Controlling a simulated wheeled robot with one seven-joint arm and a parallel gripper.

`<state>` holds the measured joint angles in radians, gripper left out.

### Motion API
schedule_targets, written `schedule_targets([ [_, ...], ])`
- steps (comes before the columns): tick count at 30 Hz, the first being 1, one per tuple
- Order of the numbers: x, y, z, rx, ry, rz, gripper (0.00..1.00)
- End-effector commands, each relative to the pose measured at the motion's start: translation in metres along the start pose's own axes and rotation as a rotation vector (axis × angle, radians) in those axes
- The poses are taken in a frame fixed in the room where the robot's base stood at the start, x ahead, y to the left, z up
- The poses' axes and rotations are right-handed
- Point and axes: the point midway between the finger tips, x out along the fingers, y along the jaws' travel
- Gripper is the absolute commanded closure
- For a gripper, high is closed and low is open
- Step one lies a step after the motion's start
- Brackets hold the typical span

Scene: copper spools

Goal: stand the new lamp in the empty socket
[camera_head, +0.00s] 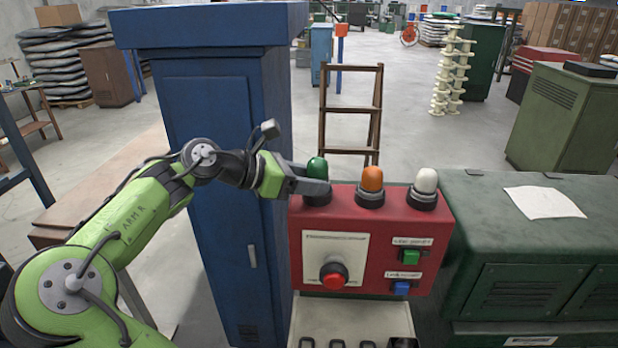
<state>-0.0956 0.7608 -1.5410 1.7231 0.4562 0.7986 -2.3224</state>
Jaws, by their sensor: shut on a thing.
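A red control box (440,250) carries a row of lamps along its top. The green lamp (317,167) is at the left end, with my gripper (318,186) shut on it from the left. It stands upright over the dark left socket (317,199); the fingers cover its lower part, so I cannot tell whether it is seated. The orange lamp (372,179) stands upright in the middle socket (370,198). The white lamp (426,181) stands upright in the right socket (421,200).
A pale tray (350,318) lies below the box, its dark contents cut off at the frame's edge. A tall blue cabinet (228,200) stands close behind my arm. A green cabinet (480,220) with a paper sheet (544,202) stands at right. A red button (333,276) protrudes in front.

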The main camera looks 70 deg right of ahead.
Motion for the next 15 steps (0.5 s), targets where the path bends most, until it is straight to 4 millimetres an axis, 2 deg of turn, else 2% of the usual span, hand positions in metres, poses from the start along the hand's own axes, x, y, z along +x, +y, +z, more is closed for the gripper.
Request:
schedule_targets([
  [6,0.0014,0.0001,-0.0035,0.000,0.000,0.000,0.80],
  [7,0.0012,0.0001,-0.0031,0.000,0.000,0.000,0.45],
  [12,0.0013,-0.0002,-0.0032,-0.001,0.001,-0.001,0.20],
  [15,0.0013,-0.0001,-0.0030,-0.001,0.000,0.000,0.20],
])
